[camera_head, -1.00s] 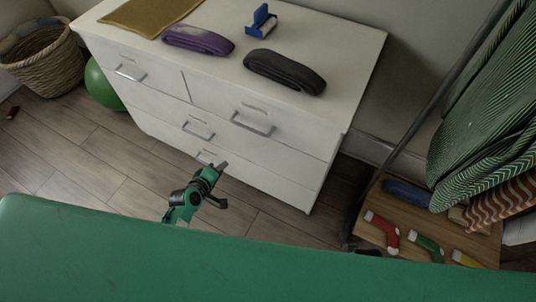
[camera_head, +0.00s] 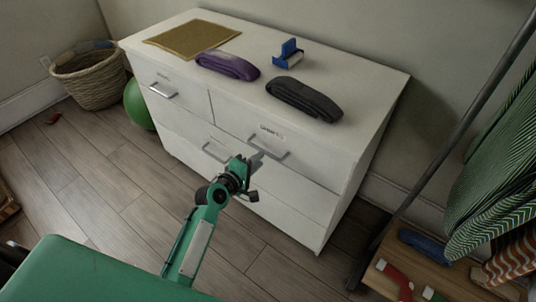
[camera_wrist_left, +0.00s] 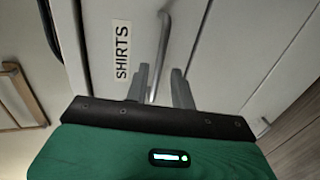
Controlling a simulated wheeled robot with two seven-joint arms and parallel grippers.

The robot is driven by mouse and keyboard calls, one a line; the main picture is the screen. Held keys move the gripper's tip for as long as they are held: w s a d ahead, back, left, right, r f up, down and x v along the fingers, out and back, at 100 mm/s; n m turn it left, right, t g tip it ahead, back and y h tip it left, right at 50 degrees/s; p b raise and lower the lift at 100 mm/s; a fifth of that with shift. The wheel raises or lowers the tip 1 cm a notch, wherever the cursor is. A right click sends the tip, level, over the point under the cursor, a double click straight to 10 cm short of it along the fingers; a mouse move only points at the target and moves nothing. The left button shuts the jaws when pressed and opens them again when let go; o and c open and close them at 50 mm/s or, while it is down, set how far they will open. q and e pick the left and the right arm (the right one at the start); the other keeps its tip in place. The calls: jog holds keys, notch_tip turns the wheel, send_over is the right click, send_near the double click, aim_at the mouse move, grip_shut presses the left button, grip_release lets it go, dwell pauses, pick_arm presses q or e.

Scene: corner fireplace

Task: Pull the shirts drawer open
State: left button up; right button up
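The shirts drawer (camera_head: 312,160) is the upper right drawer of the white dresser, and it looks closed. Its label (camera_wrist_left: 122,48) reads SHIRTS in the left wrist view. Its metal bar handle (camera_head: 276,152) is partly hidden by my gripper in the head view. My left gripper (camera_head: 258,162) is at this handle. In the left wrist view its two fingers (camera_wrist_left: 160,86) are apart, with the handle bar (camera_wrist_left: 164,45) running between them and a gap visible. Whether either finger touches the bar cannot be told. My right gripper is not in view.
On the dresser top (camera_head: 345,80) lie a yellow-brown mat (camera_head: 190,40), a purple roll (camera_head: 228,66), a dark roll (camera_head: 305,99) and a blue-white item (camera_head: 288,54). A wicker basket (camera_head: 92,80) and green ball (camera_head: 138,105) stand left. A rack pole (camera_head: 450,140) rises right.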

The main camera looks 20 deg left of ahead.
aim_at(268, 152)
pick_arm(q)
jog(key=x, duration=0.6)
jog(key=shift+b, duration=0.3)
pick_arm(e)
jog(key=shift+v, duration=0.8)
pick_arm(q)
grip_shut()
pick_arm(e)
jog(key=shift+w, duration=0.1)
